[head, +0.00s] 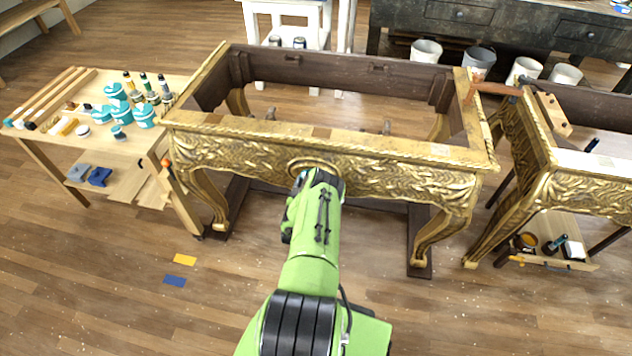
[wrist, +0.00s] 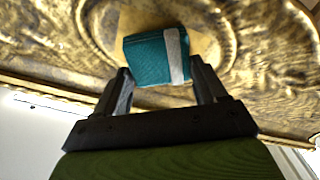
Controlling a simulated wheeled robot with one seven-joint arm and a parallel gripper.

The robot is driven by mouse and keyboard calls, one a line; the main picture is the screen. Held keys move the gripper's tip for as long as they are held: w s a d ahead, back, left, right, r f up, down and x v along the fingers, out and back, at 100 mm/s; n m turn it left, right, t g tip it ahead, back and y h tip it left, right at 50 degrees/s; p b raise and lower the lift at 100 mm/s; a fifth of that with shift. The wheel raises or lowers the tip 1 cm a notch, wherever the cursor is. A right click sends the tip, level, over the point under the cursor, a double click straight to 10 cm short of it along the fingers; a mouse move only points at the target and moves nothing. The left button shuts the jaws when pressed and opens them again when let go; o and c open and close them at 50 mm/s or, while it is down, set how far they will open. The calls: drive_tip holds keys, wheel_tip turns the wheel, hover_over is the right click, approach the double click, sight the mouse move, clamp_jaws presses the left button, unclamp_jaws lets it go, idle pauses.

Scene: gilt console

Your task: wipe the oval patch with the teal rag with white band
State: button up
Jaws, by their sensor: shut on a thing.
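The teal rag with white band (wrist: 150,58) is folded into a block in the wrist view. My gripper (wrist: 165,82) is shut on it, one dark finger at each side. The rag is in front of the oval patch (wrist: 202,42), a paler gold area inside a carved oval frame on the console's front. The rag covers much of the patch; I cannot tell whether it touches the surface. In the head view the oval patch (head: 312,165) shows only at its upper edge, behind my green arm. The rag and fingers are hidden there.
The gilt console (head: 400,175) has an open top and carved legs. A wooden side table (head: 60,150) with teal cups, bottles and brushes stands at the left. Another gilt piece (head: 590,195) stands at the right. The floor in front is mostly clear.

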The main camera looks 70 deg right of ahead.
drive_tip(key=shift+w+a, duration=0.2)
drive_tip(key=shift+w, duration=0.95)
drive_tip(key=shift+w+a, duration=0.2)
drive_tip(key=shift+w, duration=0.95)
drive_tip(key=s+a+p, duration=0.1)
drive_tip(key=a+p, duration=0.4)
drive_tip(key=a, duration=0.1)
drive_tip(key=a, duration=0.1)
drive_tip(key=a+p, duration=0.2)
drive_tip(key=shift+s, duration=0.25)
